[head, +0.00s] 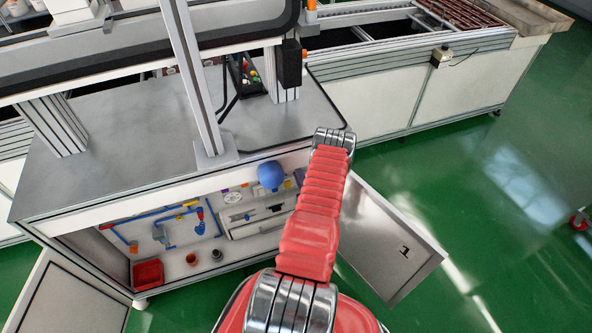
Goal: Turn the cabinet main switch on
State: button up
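The cabinet (110,205) stands under the grey worktop, and its front is open. Inside are blue pipes (122,236), a white round part (232,197), a blue ball-shaped part (271,175) and small red and yellow parts. I cannot tell which part is the main switch or how it is set; my arm covers the right part of the interior. My red arm reaches from the bottom edge up to a metal joint. My gripper does not show.
An open door (392,240) marked 1 sticks out at the right. Another open panel (75,295) stands at the lower left. A red bin (148,274) sits low inside the cabinet. A conveyor (430,95) runs behind.

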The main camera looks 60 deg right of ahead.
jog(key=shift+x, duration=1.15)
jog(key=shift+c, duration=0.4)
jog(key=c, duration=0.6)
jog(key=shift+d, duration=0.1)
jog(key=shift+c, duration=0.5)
